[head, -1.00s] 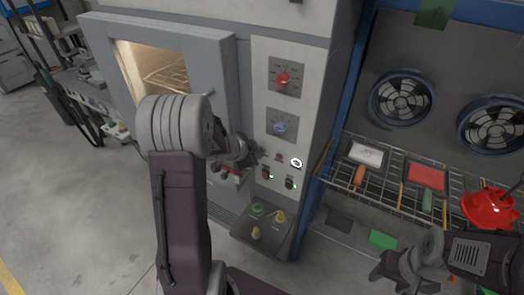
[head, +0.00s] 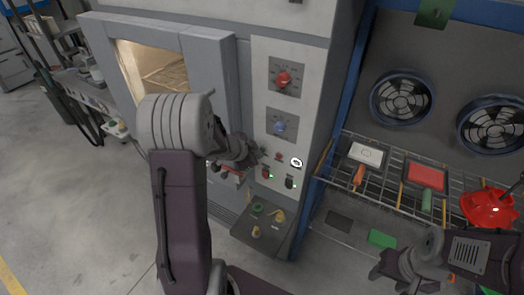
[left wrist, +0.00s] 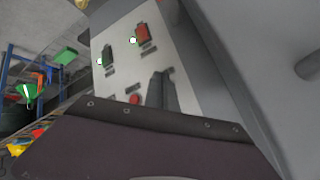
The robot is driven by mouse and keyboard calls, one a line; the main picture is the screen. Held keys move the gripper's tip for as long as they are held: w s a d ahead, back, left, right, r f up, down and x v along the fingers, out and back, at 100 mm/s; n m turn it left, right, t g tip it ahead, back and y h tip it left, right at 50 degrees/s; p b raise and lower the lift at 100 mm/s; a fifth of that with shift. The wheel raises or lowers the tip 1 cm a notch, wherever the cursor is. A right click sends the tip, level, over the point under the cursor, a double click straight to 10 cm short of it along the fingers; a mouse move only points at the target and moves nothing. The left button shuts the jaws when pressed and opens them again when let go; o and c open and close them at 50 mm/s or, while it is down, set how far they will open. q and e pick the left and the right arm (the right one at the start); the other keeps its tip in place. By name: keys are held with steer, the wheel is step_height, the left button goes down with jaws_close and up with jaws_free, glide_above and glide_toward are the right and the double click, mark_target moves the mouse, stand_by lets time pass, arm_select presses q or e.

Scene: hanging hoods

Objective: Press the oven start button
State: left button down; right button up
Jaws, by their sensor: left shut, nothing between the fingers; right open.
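The oven's control panel (head: 262,115) carries a red knob (head: 284,79), a blue knob (head: 279,127), a small red button (head: 279,156) and a white round disc (head: 296,162). Below are a red switch (head: 266,173) and a black switch (head: 289,182), each with a green light. Labels are too small to read. My left gripper (head: 259,155) is shut and empty, left of the red button. In the left wrist view, the panel appears upside down, with the fingers (left wrist: 160,90) beside the red button (left wrist: 134,99); contact cannot be told. My right gripper (head: 381,276) is open, low at right.
The oven door (head: 100,55) with its lit window is left of the panel. A small ledge (head: 270,238) with green and yellow knobs juts out below. A wire rack (head: 390,190) with trays and a red bowl-like thing (head: 490,207) stands right, beyond a blue post.

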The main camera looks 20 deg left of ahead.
arm_select(q)
steer(key=shift+s, duration=0.5)
steer(key=s, duration=0.5)
steer(key=shift+a, duration=0.25)
stand_by(0.5)
steer(key=w+d+r, duration=0.2)
steer(key=d+r, duration=0.1)
steer(key=d, duration=0.7)
steer(key=s+f+n+g, duration=0.3)
steer(key=s+n, duration=0.2)
steer(key=s, duration=0.4)
steer(key=s+d+f+n+g+y, duration=0.1)
steer(key=s+f+n+g, duration=0.2)
steer(key=s, duration=0.6)
steer(key=shift+s+d+f+n+g, duration=0.2)
steer(key=shift+f+n+g, duration=0.15)
steer(key=shift+n+g, duration=0.45)
